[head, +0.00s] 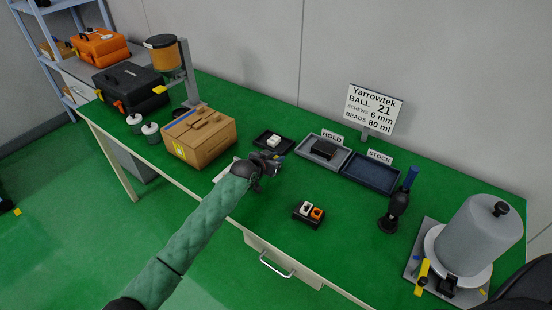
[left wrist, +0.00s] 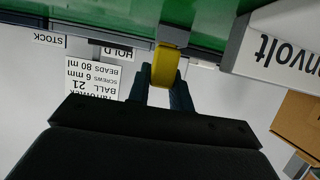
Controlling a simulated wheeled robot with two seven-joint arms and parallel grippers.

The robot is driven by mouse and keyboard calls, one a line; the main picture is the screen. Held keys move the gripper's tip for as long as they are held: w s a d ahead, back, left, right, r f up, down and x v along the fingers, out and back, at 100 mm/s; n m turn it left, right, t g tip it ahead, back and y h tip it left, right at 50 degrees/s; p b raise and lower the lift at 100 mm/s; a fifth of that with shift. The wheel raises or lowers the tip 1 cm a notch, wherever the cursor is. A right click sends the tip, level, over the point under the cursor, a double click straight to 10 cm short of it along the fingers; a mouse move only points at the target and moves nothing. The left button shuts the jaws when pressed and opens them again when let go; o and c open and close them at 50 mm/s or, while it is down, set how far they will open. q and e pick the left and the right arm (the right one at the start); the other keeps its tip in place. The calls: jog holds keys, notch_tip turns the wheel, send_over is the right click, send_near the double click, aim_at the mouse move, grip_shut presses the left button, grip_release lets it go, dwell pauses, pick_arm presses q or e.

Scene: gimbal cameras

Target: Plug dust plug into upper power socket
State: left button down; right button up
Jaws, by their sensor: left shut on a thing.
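My left gripper (head: 276,161) is over the middle of the green bench. In the left wrist view its dark fingers (left wrist: 163,92) are shut on a small yellow piece (left wrist: 164,66), which I take as the dust plug. A grey part (left wrist: 174,35) shows directly beyond the yellow piece; I cannot tell whether they touch. A white box with the letters "nvolt" (left wrist: 285,42) is beside it at the right. In the head view a pale item (head: 224,170) is partly hidden behind the left arm. I cannot identify the upper power socket. My right gripper is not in view.
A cardboard box (head: 198,135) stands left of the gripper. A dark tray with a white piece (head: 273,140), the HOLD tray (head: 340,163) and STOCK tray (head: 372,178) lie behind. A black block with white and orange parts (head: 308,213) sits in front. A grey drum machine (head: 480,235) stands right.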

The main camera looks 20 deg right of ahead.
pick_arm(q)
jog(key=shift+r+p, duration=0.75)
jog(key=shift+r, duration=0.45)
dwell(0.6)
jog(key=shift+r+p, duration=0.9)
jog(key=shift+r, duration=0.5)
